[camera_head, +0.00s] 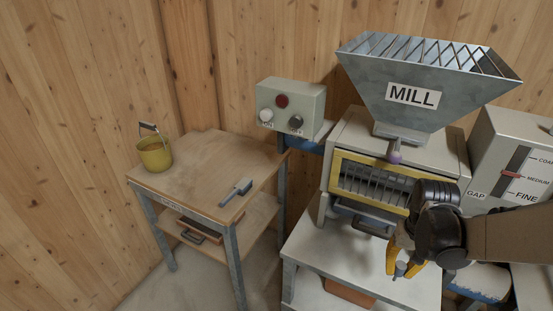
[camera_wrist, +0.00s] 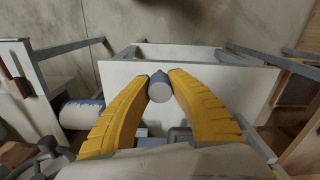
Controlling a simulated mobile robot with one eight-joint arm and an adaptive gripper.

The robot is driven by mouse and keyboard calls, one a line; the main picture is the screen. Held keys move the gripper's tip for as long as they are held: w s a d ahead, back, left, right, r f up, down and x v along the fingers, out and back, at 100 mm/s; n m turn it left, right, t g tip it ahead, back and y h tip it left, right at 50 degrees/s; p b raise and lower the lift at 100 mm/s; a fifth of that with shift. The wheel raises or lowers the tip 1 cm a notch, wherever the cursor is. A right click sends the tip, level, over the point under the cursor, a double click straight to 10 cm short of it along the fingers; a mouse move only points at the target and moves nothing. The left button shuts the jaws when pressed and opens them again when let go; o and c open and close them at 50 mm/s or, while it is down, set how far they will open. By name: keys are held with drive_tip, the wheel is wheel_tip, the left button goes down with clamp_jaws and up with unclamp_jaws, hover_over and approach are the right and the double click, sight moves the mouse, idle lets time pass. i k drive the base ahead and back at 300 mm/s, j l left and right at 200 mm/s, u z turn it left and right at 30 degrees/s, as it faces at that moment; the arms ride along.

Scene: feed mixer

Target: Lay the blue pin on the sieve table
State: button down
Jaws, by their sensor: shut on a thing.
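My gripper (camera_head: 401,270) is at the right, in front of the mill, with its yellow fingers pointing down. It is shut on the pin (camera_wrist: 161,88), whose grey-blue round end shows between the fingertips in the wrist view. A small part of the pin (camera_head: 400,268) also shows in the head view; the rest is hidden.
A yellow-green bucket (camera_head: 154,154) stands at the table's back left, and a grey brush-like tool (camera_head: 236,192) lies near its right edge. The table top between them is clear. The mill (camera_head: 385,155), its hopper (camera_head: 420,85) and a control box (camera_head: 291,107) stand behind.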

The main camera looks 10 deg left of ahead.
sight(198, 182)
drive_tip(key=i+j, duration=0.1)
drive_tip(key=j, duration=0.25)
drive_tip(key=i+j, duration=0.1)
drive_tip(key=j, duration=0.3)
drive_tip(key=i+j, duration=0.1)
drive_tip(key=j, duration=0.25)
drive_tip(key=i+j+u, duration=0.1)
drive_tip(key=j, duration=0.25)
drive_tip(key=i+j, duration=0.1)
drive_tip(key=j, duration=0.25)
drive_tip(key=i+j, duration=0.1)
drive_tip(key=j, duration=0.3)
drive_tip(key=i+j+u, duration=0.1)
drive_tip(key=i+j, duration=0.4)
drive_tip(key=i, duration=0.2)
